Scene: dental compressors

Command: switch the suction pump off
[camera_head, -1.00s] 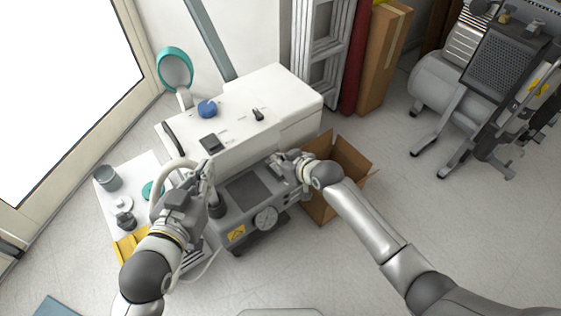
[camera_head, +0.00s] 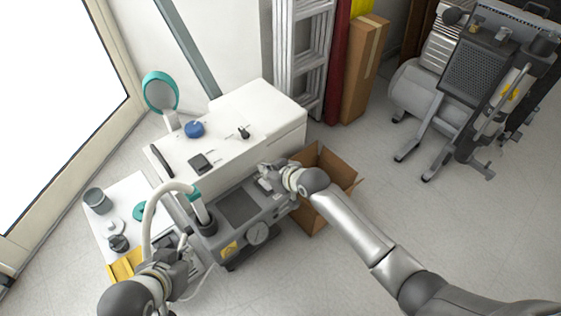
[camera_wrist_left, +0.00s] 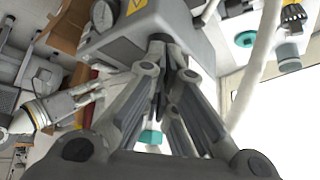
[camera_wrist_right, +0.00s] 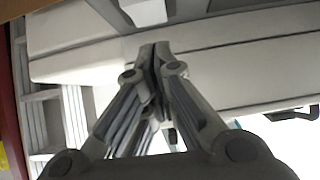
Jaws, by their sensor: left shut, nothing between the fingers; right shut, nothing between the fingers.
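The suction pump appears to be the grey box unit (camera_head: 238,209) with a round gauge (camera_head: 258,232) and a yellow warning label, on the floor against the white cabinet. A pale hose with a teal collar (camera_head: 196,194) runs into its left end. My left gripper (camera_head: 186,244) is shut and empty, low by the pump's left end; the left wrist view shows the pump's grey body (camera_wrist_left: 150,22) just beyond the fingertips. My right gripper (camera_head: 265,171) is shut and empty at the pump's back right corner, by the cabinet front. I cannot make out the pump's switch.
The white cabinet (camera_head: 270,113) carries a blue knob (camera_head: 194,129) and a small black switch (camera_head: 244,132). An open cardboard box (camera_head: 338,172) stands right of the pump. A white board (camera_head: 128,192) with small parts lies left.

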